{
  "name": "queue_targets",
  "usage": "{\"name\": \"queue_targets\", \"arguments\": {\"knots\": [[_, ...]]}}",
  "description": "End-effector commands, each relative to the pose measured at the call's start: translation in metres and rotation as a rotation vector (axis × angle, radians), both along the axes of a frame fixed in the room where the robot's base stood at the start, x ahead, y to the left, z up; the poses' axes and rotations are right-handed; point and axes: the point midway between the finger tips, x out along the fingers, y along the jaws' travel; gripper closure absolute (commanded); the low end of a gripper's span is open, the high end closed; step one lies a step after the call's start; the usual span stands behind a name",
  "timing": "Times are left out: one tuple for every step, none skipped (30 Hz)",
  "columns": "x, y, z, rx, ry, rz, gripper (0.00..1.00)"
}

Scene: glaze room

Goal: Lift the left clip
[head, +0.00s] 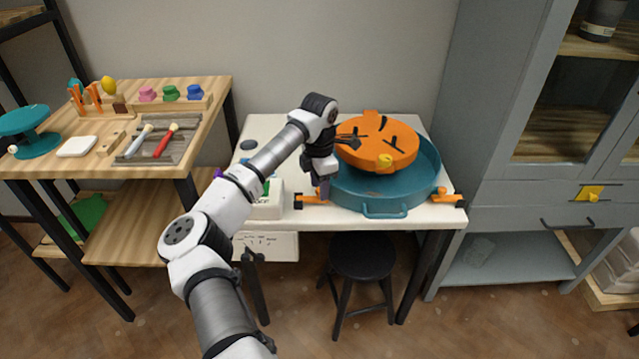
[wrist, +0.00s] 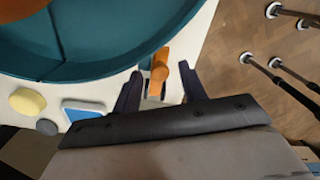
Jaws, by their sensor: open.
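The left clip (head: 308,199) is orange with a dark part and sits at the front left of the teal basin's rim, at the table's front edge. In the wrist view the orange clip (wrist: 159,70) lies between the two dark fingers of my gripper (wrist: 160,78), beside the teal basin (wrist: 90,67). My gripper (head: 323,190) is open, reaching down at the clip and partly covering it in the head view. I cannot tell whether the fingers touch it. A second orange clip (head: 447,197) sits at the basin's right.
The teal basin (head: 385,207) holds a tilted orange slotted disc (head: 378,150), close to the right of my arm. A white box (head: 265,207) stands left of the clip. A black stool (head: 362,257) is below the table. A grey cabinet (head: 480,130) stands right.

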Motion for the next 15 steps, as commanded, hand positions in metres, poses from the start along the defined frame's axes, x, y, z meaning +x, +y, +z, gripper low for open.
{"name": "queue_targets", "arguments": {"knots": [[-0.0001, 0.0000, -0.0012, 0.000, 0.000, 0.000, 0.58], [-0.0001, 0.0000, -0.0017, 0.000, 0.000, 0.000, 0.58], [-0.0001, 0.0000, -0.0020, 0.000, 0.000, 0.000, 0.58], [0.0000, 0.0000, -0.0021, 0.000, 0.000, 0.000, 0.58], [0.0000, 0.0000, -0.0021, 0.000, 0.000, 0.000, 0.58], [0.0000, 0.0000, -0.0021, 0.000, 0.000, 0.000, 0.58], [0.0000, 0.0001, -0.0020, 0.000, 0.000, 0.000, 0.58], [-0.0001, 0.0000, -0.0020, 0.000, 0.000, 0.000, 0.58], [-0.0001, 0.0000, -0.0020, 0.000, 0.000, 0.000, 0.61], [-0.0001, 0.0001, -0.0020, 0.000, 0.000, 0.000, 0.64], [-0.0001, 0.0000, -0.0019, 0.000, 0.000, 0.000, 0.68], [-0.0001, 0.0001, -0.0019, 0.000, 0.000, 0.000, 0.74], [-0.0001, 0.0001, -0.0019, 0.000, 0.000, 0.000, 0.78], [-0.0001, 0.0001, -0.0019, 0.000, 0.000, 0.000, 0.81], [-0.0001, 0.0000, -0.0019, 0.000, 0.000, 0.000, 0.87]]}}
